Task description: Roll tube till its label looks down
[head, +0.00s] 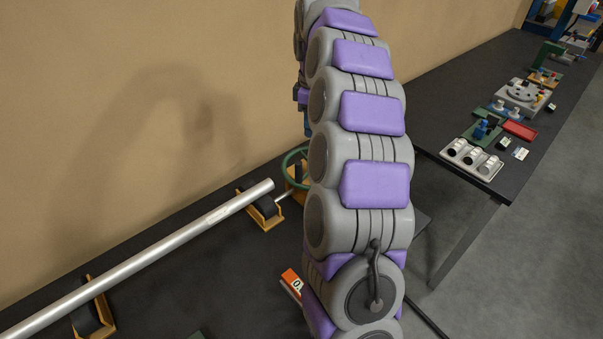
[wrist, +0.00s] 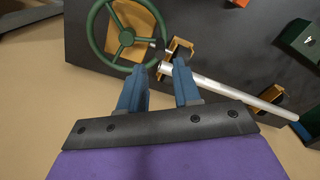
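A long silver tube (head: 140,255) lies across two yellow stands with dark rollers, a near one (head: 92,312) and a far one (head: 262,210). A small pale patch, perhaps the label (head: 218,214), shows on its upper, camera-facing side near the far end. The tube also shows in the wrist view (wrist: 225,88). My gripper (wrist: 160,72) has two blue fingers spread apart with nothing held between them. The tube's end appears just beyond the fingertips; I cannot tell the distance.
A green handwheel (wrist: 125,37) on a yellow mount is close to the tube's end, partly behind my arm in the head view (head: 293,166). An orange-red block (head: 291,281) lies on the dark bench. A second dark table (head: 440,100) at right holds several devices.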

